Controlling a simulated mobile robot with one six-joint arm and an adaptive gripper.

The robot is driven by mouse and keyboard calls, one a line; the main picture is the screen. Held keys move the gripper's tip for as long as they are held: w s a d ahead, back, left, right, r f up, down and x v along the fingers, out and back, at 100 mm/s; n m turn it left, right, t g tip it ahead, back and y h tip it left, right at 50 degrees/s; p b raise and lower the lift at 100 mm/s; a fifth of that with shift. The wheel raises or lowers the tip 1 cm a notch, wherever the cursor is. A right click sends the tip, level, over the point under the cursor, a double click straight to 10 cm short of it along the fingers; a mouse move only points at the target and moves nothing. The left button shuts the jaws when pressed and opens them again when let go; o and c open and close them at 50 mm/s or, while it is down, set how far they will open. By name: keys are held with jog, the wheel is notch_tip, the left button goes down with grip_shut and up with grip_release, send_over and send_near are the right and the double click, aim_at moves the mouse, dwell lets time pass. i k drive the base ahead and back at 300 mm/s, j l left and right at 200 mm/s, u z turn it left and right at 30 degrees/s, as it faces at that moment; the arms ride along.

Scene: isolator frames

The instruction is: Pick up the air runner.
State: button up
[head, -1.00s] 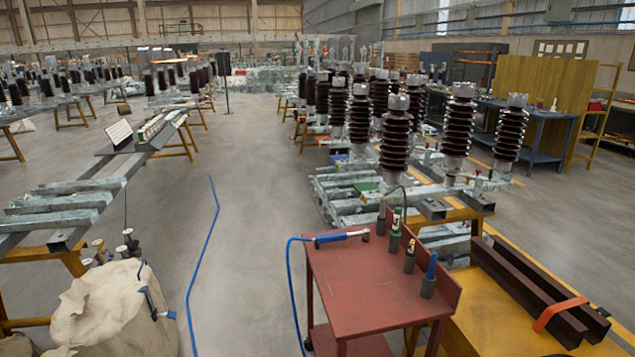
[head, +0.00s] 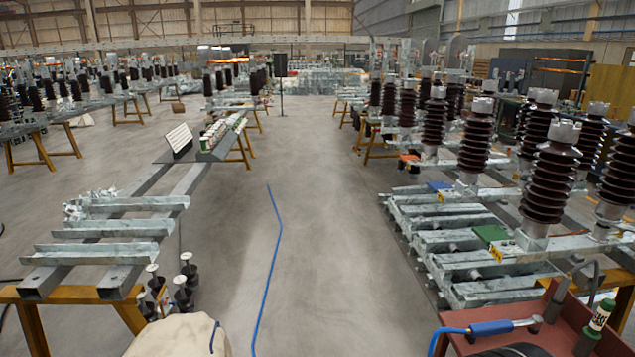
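The cart is cut off by the bottom of the picture. A dark shape below the tool at the bottom edge is too cut off to identify. My gripper does not show, so its distance from the tool cannot be told.
A beam-laden trestle (head: 105,240) is at left. A blue hose (head: 272,270) lies along the open floor aisle.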

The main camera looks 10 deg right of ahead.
aim_at(533, 324)
jog(key=i+z, duration=0.4)
jog(key=i+j+z, duration=0.15)
jog(key=i+z, duration=0.3)
jog(key=i+j+z, duration=1.6)
jog(key=j+z, duration=0.25)
jog(key=z, duration=0.4)
jog(key=i+l+z, duration=0.1)
jog(key=z, duration=0.65)
jog(key=i+z, duration=0.1)
jog(key=z, duration=1.75)
jog(key=k+j+z, duration=0.35)
jog(key=k+j, duration=0.15)
